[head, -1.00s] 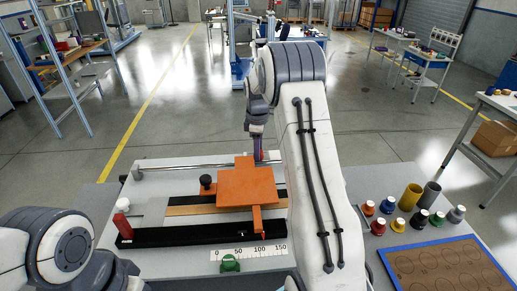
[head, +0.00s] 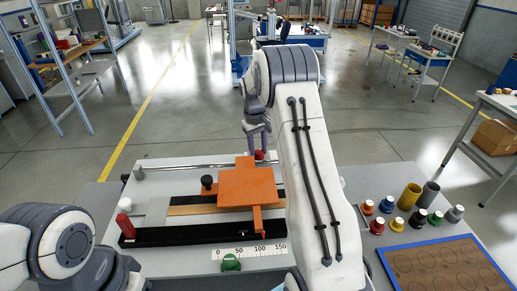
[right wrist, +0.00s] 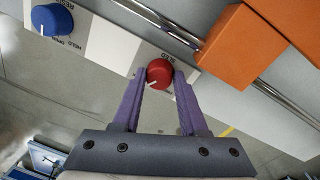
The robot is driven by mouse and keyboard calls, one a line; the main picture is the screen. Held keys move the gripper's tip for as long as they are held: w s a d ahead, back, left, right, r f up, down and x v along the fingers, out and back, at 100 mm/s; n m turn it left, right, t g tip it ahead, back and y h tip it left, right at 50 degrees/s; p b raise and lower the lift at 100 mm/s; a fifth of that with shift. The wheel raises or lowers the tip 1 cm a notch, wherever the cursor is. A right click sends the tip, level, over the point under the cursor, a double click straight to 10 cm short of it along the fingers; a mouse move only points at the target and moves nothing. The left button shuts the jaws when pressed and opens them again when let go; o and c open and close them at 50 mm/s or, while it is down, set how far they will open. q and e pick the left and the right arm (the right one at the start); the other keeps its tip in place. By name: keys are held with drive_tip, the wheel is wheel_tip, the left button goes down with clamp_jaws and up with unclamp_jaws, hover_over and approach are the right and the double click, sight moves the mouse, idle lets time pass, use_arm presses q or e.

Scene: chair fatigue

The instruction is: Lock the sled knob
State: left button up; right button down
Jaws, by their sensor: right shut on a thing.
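The sled knob (right wrist: 159,73) is a round red knob with a white pointer line, on a pale plate lettered SLED in the right wrist view. Its line points to the lower left. My right gripper (right wrist: 159,76) has its purple fingers on either side of the knob, shut on it. In the head view the red knob (head: 260,155) shows just behind the orange sled (head: 247,187), with my right gripper (head: 257,142) above it. My left arm comes in at lower left; its gripper is out of the picture.
A blue knob (right wrist: 52,19) sits left of the red one. A metal rail (head: 190,165) runs along the rig's back. Several coloured bottles and a blue-edged board (head: 450,270) lie at right.

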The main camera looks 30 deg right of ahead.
sight(256, 152)
drive_tip(key=shift+r+m, duration=0.1)
drive_tip(key=shift+m, duration=1)
drive_tip(key=shift+w, duration=0.1)
drive_tip(key=shift+c, duration=2.2)
unclamp_jaws()
drive_tip(key=shift+r, duration=0.4)
wheel_tip(256, 152, up, 10)
drive_tip(key=b, duration=0.2)
drive_tip(key=shift+a+f, duration=0.2)
drive_tip(key=shift+a, duration=0.15)
